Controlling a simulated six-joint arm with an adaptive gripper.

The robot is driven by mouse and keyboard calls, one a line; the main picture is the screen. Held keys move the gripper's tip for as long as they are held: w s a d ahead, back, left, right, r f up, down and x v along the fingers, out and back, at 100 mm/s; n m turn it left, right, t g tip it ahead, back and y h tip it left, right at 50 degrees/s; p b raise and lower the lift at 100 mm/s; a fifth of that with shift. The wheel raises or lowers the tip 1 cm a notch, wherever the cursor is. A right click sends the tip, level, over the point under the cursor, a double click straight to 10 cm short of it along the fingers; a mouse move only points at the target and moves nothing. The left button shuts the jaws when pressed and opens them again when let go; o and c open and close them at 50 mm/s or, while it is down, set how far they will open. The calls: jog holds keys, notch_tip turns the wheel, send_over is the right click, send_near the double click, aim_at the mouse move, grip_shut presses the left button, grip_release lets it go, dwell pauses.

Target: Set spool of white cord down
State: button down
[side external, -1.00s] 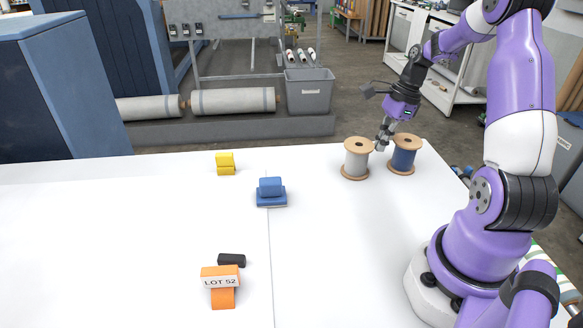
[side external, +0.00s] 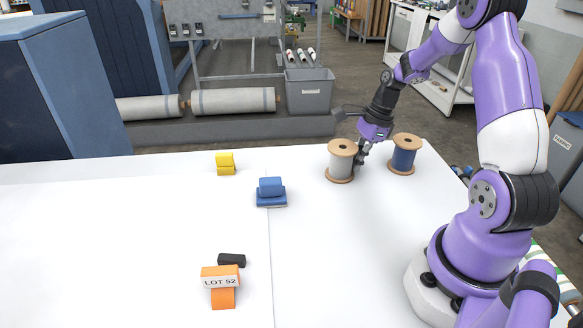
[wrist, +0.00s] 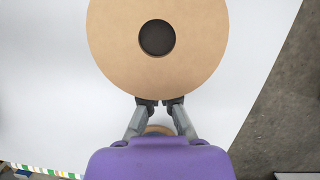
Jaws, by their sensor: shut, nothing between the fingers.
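The spool of white cord (side external: 341,162) stands upright on the white table, with wooden flanges at top and bottom. In the wrist view its round top flange (wrist: 200,60) with a dark centre hole fills the upper middle. My gripper (side external: 360,158) is low at the spool's right side, shut with nothing held. In the wrist view my fingertips (wrist: 160,101) are at the near edge of the top flange, partly hidden by it. I cannot tell whether they touch the spool.
A spool of blue cord (side external: 403,155) stands just right of my gripper near the table edge. A blue block (side external: 271,192), a yellow block (side external: 225,163), a black piece (side external: 231,260) and an orange LOT 52 stand (side external: 220,288) lie leftward. The table's front middle is clear.

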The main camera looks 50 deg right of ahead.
jog(key=shift+w+a, duration=0.7)
jog(key=shift+a, duration=0.35)
jog(key=v, duration=1)
